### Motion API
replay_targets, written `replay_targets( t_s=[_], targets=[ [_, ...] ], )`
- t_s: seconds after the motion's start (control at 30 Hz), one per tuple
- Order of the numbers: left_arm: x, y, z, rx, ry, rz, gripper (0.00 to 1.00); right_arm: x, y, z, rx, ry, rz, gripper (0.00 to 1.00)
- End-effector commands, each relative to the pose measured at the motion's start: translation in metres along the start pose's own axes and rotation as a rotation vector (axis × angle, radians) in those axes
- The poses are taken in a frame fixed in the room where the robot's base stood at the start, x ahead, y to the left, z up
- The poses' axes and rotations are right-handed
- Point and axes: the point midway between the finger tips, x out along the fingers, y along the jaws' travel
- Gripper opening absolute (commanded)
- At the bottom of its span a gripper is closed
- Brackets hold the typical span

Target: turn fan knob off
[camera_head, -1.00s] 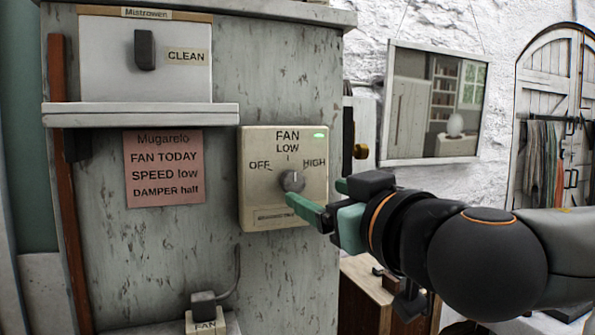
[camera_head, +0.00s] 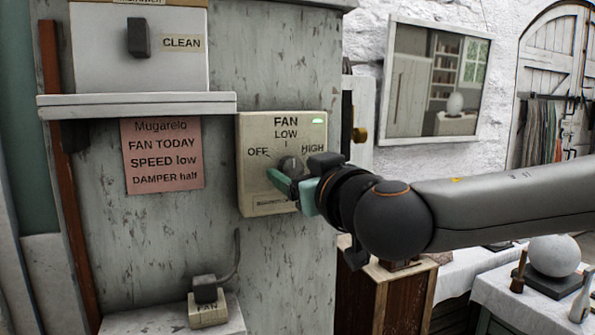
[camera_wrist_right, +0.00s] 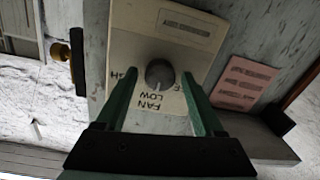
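The fan control box (camera_head: 258,197) is a cream panel marked OFF, LOW and HIGH, with a lit green lamp (camera_head: 318,121). Its round grey knob (camera_head: 291,167) is partly hidden by my gripper in the head view. In the right wrist view, upside down, the knob (camera_wrist_right: 160,73) shows a pale mark toward LOW. My right gripper (camera_head: 292,184) is open at the box front. In the wrist view its green fingers (camera_wrist_right: 161,84) lie on either side of the knob, with gaps visible. I cannot tell whether they touch it. My left gripper is not in view.
A pink note (camera_head: 163,156) reads "FAN TODAY SPEED low". A shelf (camera_head: 140,106) juts out above it, under a CLEAN switch (camera_head: 138,37). A small FAN plug (camera_head: 207,305) sits below. A brass knob (camera_head: 360,135) is right of the box. A plaster sphere (camera_head: 554,255) stands at right.

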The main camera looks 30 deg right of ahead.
Motion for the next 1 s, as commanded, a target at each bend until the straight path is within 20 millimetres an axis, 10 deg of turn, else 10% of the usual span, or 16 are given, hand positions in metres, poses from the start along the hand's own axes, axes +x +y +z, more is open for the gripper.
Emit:
replay_targets(
  t_s=[0.6,1.0],
  targets=[
    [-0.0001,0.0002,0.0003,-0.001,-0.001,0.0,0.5,-0.0004,-0.0001,-0.0002,0.0,0.0,0.0,0.0],
    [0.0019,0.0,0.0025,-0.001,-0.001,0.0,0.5,-0.0002,0.0,0.0004,-0.046,-0.001,0.0,0.0]
  ],
)
